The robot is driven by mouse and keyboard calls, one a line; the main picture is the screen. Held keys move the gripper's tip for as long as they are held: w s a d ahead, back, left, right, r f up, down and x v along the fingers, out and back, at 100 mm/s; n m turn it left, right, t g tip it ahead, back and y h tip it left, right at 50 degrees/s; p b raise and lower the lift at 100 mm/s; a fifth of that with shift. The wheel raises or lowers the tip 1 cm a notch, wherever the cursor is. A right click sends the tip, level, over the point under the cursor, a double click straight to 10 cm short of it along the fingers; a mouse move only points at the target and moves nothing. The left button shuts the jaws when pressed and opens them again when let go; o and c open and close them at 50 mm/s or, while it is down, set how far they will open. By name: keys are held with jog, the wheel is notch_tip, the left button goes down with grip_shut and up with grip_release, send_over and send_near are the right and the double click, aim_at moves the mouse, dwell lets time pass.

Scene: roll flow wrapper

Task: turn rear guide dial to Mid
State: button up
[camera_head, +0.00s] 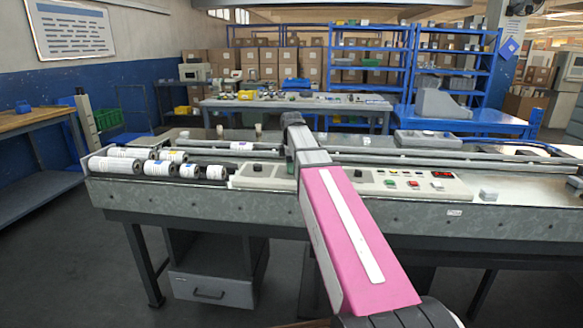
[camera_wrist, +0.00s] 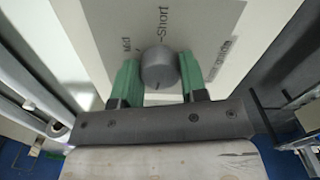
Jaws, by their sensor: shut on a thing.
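The grey round dial (camera_wrist: 158,68) stands on a pale panel in the wrist view. My gripper (camera_wrist: 157,76) has its two green fingers on the dial's left and right sides and is shut on it. The label "Mid" (camera_wrist: 126,45) is printed up and left of the dial, and "Short" (camera_wrist: 162,24) is above it. Another label (camera_wrist: 218,50) at the right is too blurred to read. A short dark mark shows at the dial's near edge.
Several white rolls (camera_head: 113,165) lie at the machine's left end. A black knob (camera_head: 257,169) is left of my arm, and another knob (camera_head: 358,173) and coloured buttons (camera_head: 391,183) are right of it. A long rail runs behind the panel.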

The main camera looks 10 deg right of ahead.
jog(key=m, duration=0.5)
jog(key=shift+m, duration=0.3)
jog(key=m, duration=1)
jog(key=shift+m, duration=0.4)
jog(key=m, duration=0.5)
jog(key=shift+m, duration=0.3)
jog(key=o, duration=0.9)
jog(key=shift+r, duration=0.1)
notch_tip(320, 180, up, 11)
jog(key=shift+f, duration=0.2)
